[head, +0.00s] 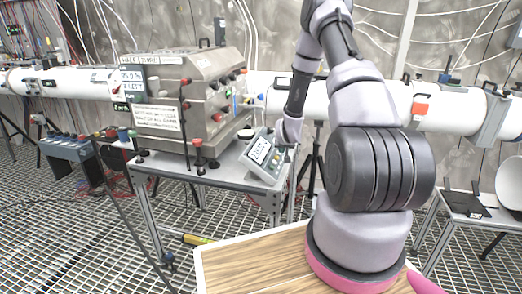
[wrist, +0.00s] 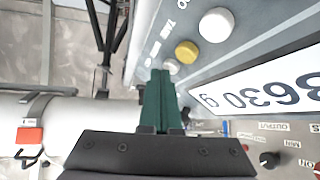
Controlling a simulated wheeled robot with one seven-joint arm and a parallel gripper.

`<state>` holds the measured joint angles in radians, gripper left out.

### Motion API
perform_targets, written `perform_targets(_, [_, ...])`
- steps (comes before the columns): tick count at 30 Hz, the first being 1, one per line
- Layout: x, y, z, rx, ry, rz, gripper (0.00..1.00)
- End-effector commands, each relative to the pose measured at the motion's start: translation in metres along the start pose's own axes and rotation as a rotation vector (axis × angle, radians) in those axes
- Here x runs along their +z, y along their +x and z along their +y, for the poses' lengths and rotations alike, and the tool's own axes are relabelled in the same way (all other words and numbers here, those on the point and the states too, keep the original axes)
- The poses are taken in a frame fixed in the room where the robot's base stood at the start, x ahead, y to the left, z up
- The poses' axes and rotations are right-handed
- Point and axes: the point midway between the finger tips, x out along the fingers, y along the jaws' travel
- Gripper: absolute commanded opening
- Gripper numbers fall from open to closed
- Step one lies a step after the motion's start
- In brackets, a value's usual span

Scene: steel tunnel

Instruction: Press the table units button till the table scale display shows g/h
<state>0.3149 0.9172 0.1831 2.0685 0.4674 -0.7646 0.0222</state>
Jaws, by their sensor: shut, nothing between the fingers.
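The table scale (head: 265,156) stands tilted on the right end of the steel table, its display (head: 260,150) facing left. In the wrist view the display (wrist: 265,90) appears upside down, with large dark digits and what looks like a "g" at its end. Beside it are a white button (wrist: 216,25), a yellow button (wrist: 187,51) and a smaller pale button (wrist: 172,67). Their labels are too small or cut off to read surely. My gripper (wrist: 160,73) is shut and empty, its green fingertips right by the pale button; I cannot tell whether they touch.
A steel box (head: 190,95) with knobs and labels stands on the table (head: 215,172) left of the scale. A long white tube (head: 440,105) runs behind. A wooden top (head: 250,262) lies in front, over a grated floor (head: 60,225).

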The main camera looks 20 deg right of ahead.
Motion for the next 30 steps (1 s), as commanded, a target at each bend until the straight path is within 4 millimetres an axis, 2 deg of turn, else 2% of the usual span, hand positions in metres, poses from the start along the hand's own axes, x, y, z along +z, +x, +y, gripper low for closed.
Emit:
perform_targets(14, [-0.005,-0.006,0.005,0.000,0.001,0.001,0.00])
perform_targets(30, [-0.031,-0.042,0.030,0.000,0.000,0.002,0.00])
